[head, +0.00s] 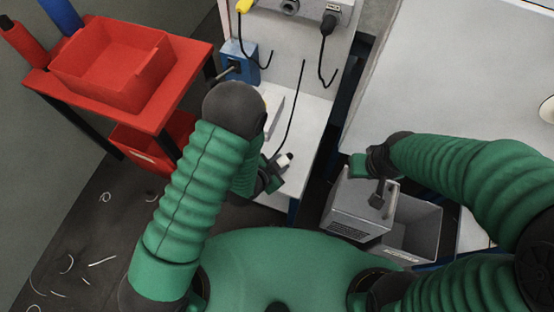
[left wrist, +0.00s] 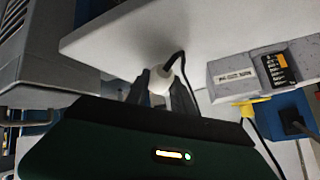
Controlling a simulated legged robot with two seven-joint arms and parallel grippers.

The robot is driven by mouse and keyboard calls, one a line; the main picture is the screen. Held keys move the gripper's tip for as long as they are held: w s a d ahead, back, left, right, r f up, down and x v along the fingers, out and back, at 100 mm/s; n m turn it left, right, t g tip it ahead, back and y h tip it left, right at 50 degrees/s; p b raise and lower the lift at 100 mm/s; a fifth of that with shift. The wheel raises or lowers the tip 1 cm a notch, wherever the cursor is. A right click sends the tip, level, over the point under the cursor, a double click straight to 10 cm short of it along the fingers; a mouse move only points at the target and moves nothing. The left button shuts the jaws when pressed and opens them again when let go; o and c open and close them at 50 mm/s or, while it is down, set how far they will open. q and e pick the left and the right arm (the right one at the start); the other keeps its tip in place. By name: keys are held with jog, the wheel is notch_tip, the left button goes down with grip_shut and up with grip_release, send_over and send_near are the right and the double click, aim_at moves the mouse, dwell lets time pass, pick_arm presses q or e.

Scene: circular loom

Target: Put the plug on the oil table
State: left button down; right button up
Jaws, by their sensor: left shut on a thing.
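The white plug (head: 285,160) with a black cable is held in my left gripper (head: 274,172), beside the front of the narrow white table (head: 298,112). In the left wrist view, the plug (left wrist: 161,82) sits between the two dark fingers of my left gripper (left wrist: 160,92), and its cable curves up and right. The pale tabletop (left wrist: 135,35) is close by it there. My right gripper (head: 379,193) is at the grey box (head: 357,212); whether its fingers are closed on the box is unclear. I cannot tell for sure which table is the oil table.
A red cart (head: 190,72) with a red bin (head: 112,65) stands at the left. A wide pale table (head: 450,70) is at the right. A blue socket box (head: 240,65) and other cabled connectors, one yellow (head: 244,6), are at the back. A grey crate (head: 425,222) is below the right arm.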

pick_arm(q)
jog(key=shift+f, duration=0.6)
pick_arm(e)
jog(key=shift+f, duration=0.55)
pick_arm(q)
jog(key=shift+f+b, duration=0.25)
jog(key=shift+b, duration=0.1)
pick_arm(e)
jog(key=shift+f, duration=0.2)
pick_arm(q)
jog(key=shift+s+f, duration=0.1)
jog(key=shift+f, duration=0.05)
pick_arm(e)
jog(key=shift+s+f, duration=0.1)
jog(key=shift+s, duration=0.05)
